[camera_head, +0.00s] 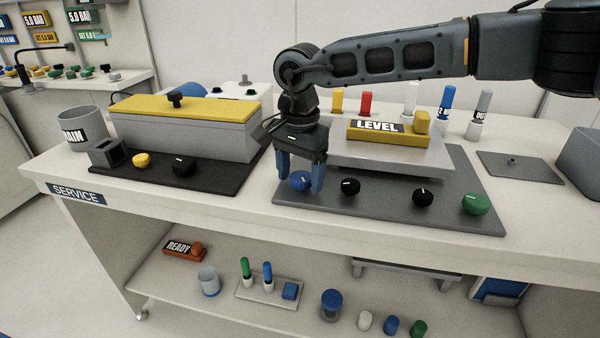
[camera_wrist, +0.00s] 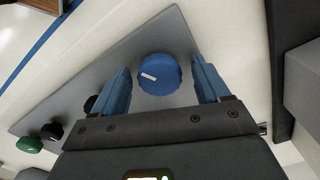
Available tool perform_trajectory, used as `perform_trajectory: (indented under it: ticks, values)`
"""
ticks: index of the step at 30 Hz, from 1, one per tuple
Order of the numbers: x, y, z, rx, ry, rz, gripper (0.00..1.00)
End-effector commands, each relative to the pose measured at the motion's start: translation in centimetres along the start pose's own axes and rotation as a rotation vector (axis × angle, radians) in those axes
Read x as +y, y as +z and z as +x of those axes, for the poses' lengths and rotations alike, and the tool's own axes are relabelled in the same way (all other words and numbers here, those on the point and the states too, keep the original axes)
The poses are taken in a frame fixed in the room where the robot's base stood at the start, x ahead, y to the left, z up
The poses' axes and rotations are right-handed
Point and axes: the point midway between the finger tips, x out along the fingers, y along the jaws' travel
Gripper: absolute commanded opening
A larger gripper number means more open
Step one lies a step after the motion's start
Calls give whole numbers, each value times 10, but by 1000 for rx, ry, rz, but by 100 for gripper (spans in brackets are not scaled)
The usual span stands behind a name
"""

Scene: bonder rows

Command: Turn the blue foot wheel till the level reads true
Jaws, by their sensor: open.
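The blue foot wheel (camera_head: 300,181) is a round knob with a white mark, at the front left of a grey plate (camera_head: 330,200). My gripper (camera_head: 301,180) points down over it with blue fingers open. In the wrist view the blue wheel (camera_wrist: 159,74) lies between the two fingertips of my gripper (camera_wrist: 162,78), with a gap on each side; whether a finger touches it I cannot tell. The yellow level (camera_head: 388,131), labelled LEVEL, lies on the grey block (camera_head: 390,160) behind the wheels. Its reading is too small to tell.
Two black knobs (camera_head: 349,187) and a green knob (camera_head: 476,203) stand right of the blue wheel along the plate's front. A yellow-lidded grey box (camera_head: 185,130) is to the left. Several coloured bottles, including a red one (camera_head: 365,103), stand behind the level.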

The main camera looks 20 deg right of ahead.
Motion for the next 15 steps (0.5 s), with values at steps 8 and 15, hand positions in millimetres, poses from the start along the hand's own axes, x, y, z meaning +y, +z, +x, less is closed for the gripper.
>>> perform_trajectory:
  ticks: [8,15]
  values:
    - [0,-1,-9,1,1,1,75]
    - [0,-1,-48,2,0,0,75]
